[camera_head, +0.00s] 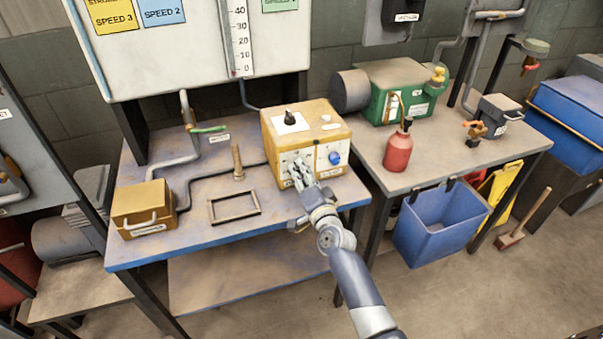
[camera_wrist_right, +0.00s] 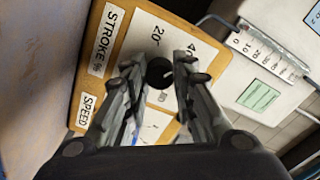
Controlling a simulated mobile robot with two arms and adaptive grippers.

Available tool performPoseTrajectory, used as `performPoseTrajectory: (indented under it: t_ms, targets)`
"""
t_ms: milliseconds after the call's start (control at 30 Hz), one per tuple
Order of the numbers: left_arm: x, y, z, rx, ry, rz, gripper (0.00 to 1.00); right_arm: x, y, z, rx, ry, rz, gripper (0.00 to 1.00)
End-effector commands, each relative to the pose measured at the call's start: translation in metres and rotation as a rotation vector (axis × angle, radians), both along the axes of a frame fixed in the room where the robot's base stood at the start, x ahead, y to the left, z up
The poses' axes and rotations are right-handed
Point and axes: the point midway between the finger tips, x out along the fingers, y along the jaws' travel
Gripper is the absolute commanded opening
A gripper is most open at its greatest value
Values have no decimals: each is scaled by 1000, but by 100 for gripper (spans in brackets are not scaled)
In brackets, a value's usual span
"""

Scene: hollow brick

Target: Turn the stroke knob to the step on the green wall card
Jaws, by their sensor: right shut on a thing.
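The orange-yellow control box (camera_head: 340,128) stands on the blue-edged bench. My right gripper (camera_head: 299,180) is at its front face, and its fingers cover part of the panel. In the right wrist view, the fingers (camera_wrist_right: 163,90) are closed around a black round knob (camera_wrist_right: 158,72) beside the "STROKE %" label (camera_wrist_right: 108,42). Dial marks 20 and 40 show near it; the knob's exact setting cannot be told. The green wall card (camera_head: 280,4) is cut off at the top of the head view. It also shows in the right wrist view (camera_wrist_right: 259,96), its text too small to read. My left gripper is not in view.
The box also has a blue knob (camera_head: 334,158) on its front and a black knob (camera_head: 290,115) on top. A small yellow box (camera_head: 143,205) and an empty frame (camera_head: 234,206) lie left on the bench. A red bottle (camera_head: 398,152) stands on the right-hand bench.

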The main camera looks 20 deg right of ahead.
Motion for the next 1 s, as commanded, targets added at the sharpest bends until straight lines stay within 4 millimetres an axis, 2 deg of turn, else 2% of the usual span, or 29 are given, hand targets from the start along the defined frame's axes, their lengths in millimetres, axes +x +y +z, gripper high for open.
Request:
performPoseTrajectory:
  t_ms: [200, 233, 300, 733, 867, 1000]
  targets:
    - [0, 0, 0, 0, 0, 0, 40, 0, 0, -1, -1, 1, 0, 1]
    - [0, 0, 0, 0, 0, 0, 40, 0, 0, -1, -1, 1, 0, 29]
    - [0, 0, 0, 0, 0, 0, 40, 0, 0, -1, -1, 1, 0, 45]
    - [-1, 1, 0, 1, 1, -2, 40, -5, 0, -1, -1, 0, 0, 45]
    - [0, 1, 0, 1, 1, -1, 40, -20, 0, -2, -2, 2, 0, 45]
    - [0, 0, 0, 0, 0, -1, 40, -48, -2, -3, -2, 4, 0, 45]
